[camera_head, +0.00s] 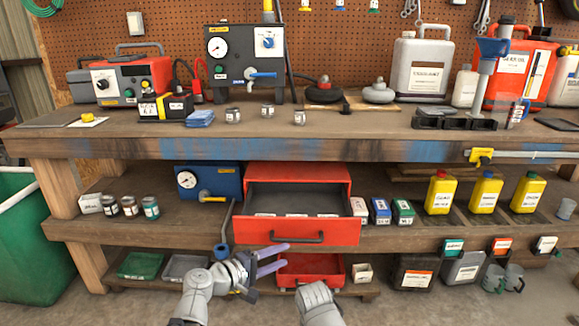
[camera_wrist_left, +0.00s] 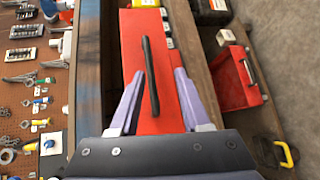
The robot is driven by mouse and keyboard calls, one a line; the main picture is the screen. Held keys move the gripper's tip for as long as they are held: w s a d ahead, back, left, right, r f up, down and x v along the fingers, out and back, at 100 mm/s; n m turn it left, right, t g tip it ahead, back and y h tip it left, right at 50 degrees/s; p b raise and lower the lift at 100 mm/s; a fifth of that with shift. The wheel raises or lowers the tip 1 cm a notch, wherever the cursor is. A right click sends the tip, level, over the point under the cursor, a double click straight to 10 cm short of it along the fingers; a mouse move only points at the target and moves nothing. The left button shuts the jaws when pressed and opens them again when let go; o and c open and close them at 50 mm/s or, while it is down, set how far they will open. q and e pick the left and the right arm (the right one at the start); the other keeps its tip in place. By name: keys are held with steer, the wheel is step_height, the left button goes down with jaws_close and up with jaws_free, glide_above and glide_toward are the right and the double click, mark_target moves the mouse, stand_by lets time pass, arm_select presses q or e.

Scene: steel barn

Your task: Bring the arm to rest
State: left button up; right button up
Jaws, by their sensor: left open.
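My left gripper (camera_head: 284,257) is in front of the workbench, a little below the black handle (camera_head: 293,238) of the pulled-out red drawer (camera_head: 330,231). Its two purple fingers are apart with nothing held. In the left wrist view the open left gripper (camera_wrist_left: 160,73) points at the red drawer front (camera_wrist_left: 130,45); the handle (camera_wrist_left: 150,75) appears between the fingers, and I cannot tell the gap to it. A grey link of my right arm shows at the bottom middle of the head view; the right gripper is not seen.
The bench top (camera_head: 330,125) holds a black gauge box (camera_head: 243,60), a red machine (camera_head: 122,80) and several jugs. A lower shelf carries yellow bottles (camera_head: 441,193) and small cans. A green bin (camera_head: 25,235) stands left. A red tray (camera_head: 300,270) sits low, close behind my left gripper.

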arm_select(q)
steer(key=s+d+f+m+g+y+p, duration=0.3)
steer(key=s+d+f+m+g+y, duration=0.25)
steer(key=s+f+m+g, duration=0.35)
steer(key=s+a+f+m+g+y+p, duration=0.1)
steer(key=s+a+f+m+y+p, duration=0.2)
steer(key=s+a+y, duration=0.45)
step_height(320, 180, up, 39)
steer(key=m+p, duration=0.1)
steer(key=p, duration=3.6)
steer(key=shift+s+d+f+p, duration=0.2)
steer(key=shift+d+p, duration=0.1)
steer(key=shift+w, duration=0.15)
